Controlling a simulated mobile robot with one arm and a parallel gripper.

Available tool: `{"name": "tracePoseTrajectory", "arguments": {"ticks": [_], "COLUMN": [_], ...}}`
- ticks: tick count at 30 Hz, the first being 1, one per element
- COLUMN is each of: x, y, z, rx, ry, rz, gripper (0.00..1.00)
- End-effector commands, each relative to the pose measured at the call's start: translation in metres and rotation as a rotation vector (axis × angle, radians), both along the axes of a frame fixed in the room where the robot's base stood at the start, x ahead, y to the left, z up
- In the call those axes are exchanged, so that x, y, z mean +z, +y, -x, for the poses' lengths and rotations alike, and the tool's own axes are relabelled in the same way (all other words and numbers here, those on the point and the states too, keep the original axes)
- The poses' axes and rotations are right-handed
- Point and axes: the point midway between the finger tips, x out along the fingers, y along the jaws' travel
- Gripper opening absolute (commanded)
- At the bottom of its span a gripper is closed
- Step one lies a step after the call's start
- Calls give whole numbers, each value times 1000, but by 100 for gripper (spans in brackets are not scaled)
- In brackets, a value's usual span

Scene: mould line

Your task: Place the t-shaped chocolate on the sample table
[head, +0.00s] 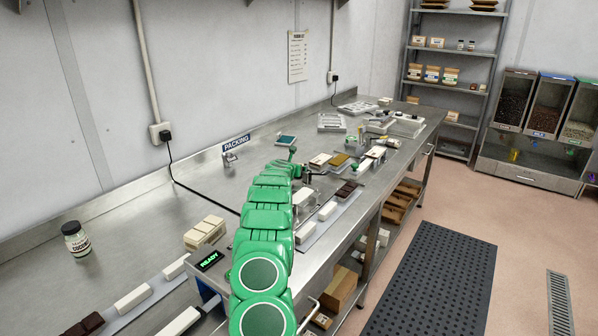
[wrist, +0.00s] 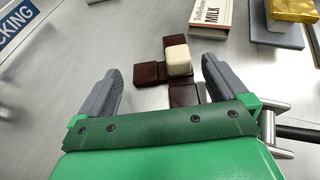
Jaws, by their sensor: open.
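In the wrist view a dark brown chocolate of joined square blocks (wrist: 150,73) lies on the steel worktop ahead of my gripper. A cream-white block (wrist: 178,60) sits on or among its blocks; I cannot tell which. The chocolate's near end is partly hidden by my gripper's front edge. My gripper (wrist: 160,70) is open, its grey fingers apart on either side of the chocolate, holding nothing. In the head view my green arm reaches along the bench and the gripper (head: 307,173) is small and partly hidden. I cannot pick out a sample table.
A milk chocolate box (wrist: 212,14) and a gold block on a grey stand (wrist: 276,32) lie beyond the chocolate. The steel bench (head: 135,240) carries bars, a jar (head: 76,239) and a READY display (head: 209,260).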

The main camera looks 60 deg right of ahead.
Motion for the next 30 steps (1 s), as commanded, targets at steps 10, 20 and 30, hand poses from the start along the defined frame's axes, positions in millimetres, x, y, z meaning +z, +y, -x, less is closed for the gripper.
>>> {"name": "tracePoseTrajectory", "arguments": {"ticks": [10, 20, 30], "x": [-8, -8, -8], "y": [-7, -7, -7], "z": [-2, -4, -3], "rx": [1, 1, 1], "ry": [1, 1, 0], "rz": [-6, -6, -7], "gripper": [100, 100, 52]}}
